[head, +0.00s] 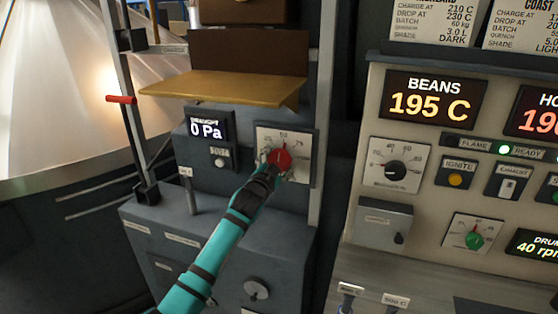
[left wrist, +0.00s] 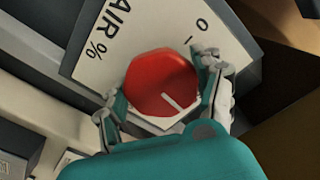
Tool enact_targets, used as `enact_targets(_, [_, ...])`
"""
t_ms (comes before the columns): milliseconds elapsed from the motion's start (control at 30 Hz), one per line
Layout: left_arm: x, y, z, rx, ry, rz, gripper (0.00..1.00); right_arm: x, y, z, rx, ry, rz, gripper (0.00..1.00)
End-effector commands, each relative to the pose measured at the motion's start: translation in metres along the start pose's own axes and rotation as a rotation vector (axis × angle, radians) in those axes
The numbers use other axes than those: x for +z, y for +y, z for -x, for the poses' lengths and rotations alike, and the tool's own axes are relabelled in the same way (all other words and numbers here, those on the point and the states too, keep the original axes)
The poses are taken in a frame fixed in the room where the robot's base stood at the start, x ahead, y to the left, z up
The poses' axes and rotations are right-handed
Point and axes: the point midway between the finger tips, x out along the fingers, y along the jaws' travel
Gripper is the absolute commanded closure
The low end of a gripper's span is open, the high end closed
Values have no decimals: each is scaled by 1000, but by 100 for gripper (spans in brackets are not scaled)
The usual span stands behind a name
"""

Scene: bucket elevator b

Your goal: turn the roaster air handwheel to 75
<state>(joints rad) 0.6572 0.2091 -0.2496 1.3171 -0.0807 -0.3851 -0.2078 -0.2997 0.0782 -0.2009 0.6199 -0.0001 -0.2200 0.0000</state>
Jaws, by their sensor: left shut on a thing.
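The roaster air handwheel is a red knob (head: 281,159) on a white dial plate (head: 303,145) marked 25, 50 and 75. My left gripper (head: 271,167) reaches it from the lower left and is shut around it. In the left wrist view the red knob (left wrist: 160,82) sits between the two fingers of my left gripper (left wrist: 162,86). A white line on its face points to the lower right, away from the "AIR %" lettering and the 0. In the head view the pointer is too small to read exactly. My right gripper is not in view.
A display (head: 207,131) left of the dial reads 0 Pa. A wooden shelf (head: 215,88) juts out above it. A red-handled lever (head: 121,99) is at the left. The roaster panel (head: 430,140) at the right carries knobs and a 195 C beans display.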

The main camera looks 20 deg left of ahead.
Motion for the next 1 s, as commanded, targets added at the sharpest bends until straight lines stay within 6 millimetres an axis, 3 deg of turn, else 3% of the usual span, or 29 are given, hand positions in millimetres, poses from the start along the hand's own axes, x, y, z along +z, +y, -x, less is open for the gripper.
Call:
enact_targets(500, [2, 0, 0, 2, -11, -454, 65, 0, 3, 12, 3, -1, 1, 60])
enact_targets(1000, [3, 1, 0, 3, -13, -651, 65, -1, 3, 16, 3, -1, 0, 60])
